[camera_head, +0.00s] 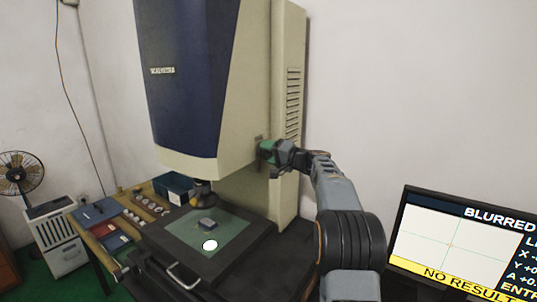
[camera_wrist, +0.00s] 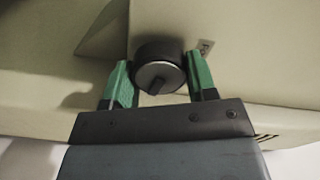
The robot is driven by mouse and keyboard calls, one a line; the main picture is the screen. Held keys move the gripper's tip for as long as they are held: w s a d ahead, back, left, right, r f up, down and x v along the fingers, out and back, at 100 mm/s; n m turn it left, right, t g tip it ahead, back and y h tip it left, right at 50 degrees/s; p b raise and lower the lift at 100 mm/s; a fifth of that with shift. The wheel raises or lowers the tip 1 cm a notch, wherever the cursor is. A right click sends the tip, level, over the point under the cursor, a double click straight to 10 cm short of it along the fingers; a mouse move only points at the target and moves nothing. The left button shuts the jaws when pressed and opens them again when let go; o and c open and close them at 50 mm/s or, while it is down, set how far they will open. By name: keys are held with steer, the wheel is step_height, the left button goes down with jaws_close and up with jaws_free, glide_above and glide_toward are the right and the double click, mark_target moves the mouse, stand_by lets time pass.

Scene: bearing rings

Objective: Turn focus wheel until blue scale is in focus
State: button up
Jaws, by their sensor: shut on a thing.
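The focus wheel (camera_wrist: 160,68) is a dark round knob with a ridge across its face, on the side of the tall measuring machine (camera_head: 190,85). My gripper (camera_wrist: 159,62) has its green fingers on either side of the wheel and is shut on it. In the head view my gripper (camera_head: 270,152) is at the machine's lower right side and hides most of the wheel. The monitor (camera_head: 455,245) at the lower right reads "BLURRED" and "NO RESULT", with a pale crosshair field. I cannot make out a blue scale.
Below the machine's head is a stage (camera_head: 180,240) with a green plate, a small grey block (camera_head: 207,223) and a bright round light spot. A wooden bench (camera_head: 115,238) with boxes and rings stands to the left. A fan (camera_head: 20,172) stands at the far left.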

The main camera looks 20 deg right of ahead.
steer(key=shift+m, duration=0.5)
steer(key=o, duration=0.9)
steer(key=shift+o, duration=0.2)
steer(key=b+v, duration=0.3)
steer(key=v, duration=1.1)
steer(key=shift+b, duration=0.4)
